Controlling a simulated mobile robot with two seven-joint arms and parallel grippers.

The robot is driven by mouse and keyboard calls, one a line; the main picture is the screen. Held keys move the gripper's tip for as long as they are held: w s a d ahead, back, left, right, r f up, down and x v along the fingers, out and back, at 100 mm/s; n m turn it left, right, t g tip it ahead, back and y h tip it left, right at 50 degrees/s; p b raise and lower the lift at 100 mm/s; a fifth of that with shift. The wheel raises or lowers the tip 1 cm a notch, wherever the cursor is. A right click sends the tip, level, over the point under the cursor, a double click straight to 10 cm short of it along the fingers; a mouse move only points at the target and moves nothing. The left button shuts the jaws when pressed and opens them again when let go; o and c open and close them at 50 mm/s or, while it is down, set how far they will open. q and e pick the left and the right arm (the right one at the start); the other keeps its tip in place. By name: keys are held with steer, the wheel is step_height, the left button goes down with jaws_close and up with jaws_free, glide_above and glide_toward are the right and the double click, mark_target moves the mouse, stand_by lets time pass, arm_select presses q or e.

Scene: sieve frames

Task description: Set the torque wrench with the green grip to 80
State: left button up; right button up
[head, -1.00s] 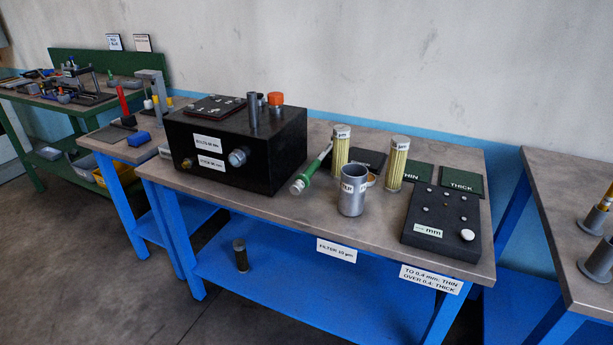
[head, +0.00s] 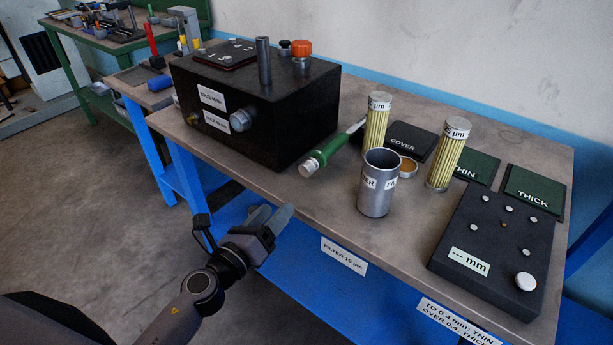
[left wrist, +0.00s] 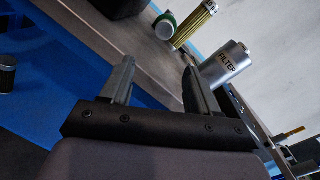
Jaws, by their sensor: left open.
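The torque wrench with the green grip (head: 325,154) lies on the middle workbench, to the right of the black box, with its knurled silver end toward the front edge. In the left wrist view its end (left wrist: 165,26) shows at the top, beyond my fingers. No setting can be read on it. My left gripper (head: 272,216) is open and empty near the bench's front edge, to the front left of the wrench and apart from it. The left wrist view also shows its two spread fingers (left wrist: 158,80). My right gripper is not in view.
The black box (head: 260,112) stands left of the wrench. A grey filter cup (head: 377,195), two yellow filter cartridges (head: 376,128) and a dark cover plate (head: 410,140) are to its right. A black gauge block (head: 490,240) is farther right. The bench front is clear.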

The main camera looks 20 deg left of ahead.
mark_target(304, 171)
arm_select(q)
steer(key=w+m, duration=0.2)
steer(key=m, duration=0.3)
steer(key=w+r+m+h+b, duration=0.1)
steer(key=w+m, duration=0.1)
steer(key=m, duration=0.4)
steer(key=w+r+m+b, duration=0.1)
steer(key=w+m, duration=0.2)
steer(key=m, duration=0.2)
steer(key=shift+d+m+g+h, duration=0.3)
steer(key=shift+d+g+h, duration=0.05)
steer(key=shift+g+h, duration=0.05)
steer(key=b+x, duration=0.1)
steer(key=x, duration=0.4)
steer(key=shift+w+d, duration=0.15)
steer(key=shift+w, duration=0.25)
steer(key=shift+w+d, duration=0.2)
steer(key=shift+w, duration=0.4)
steer(key=c, duration=1)
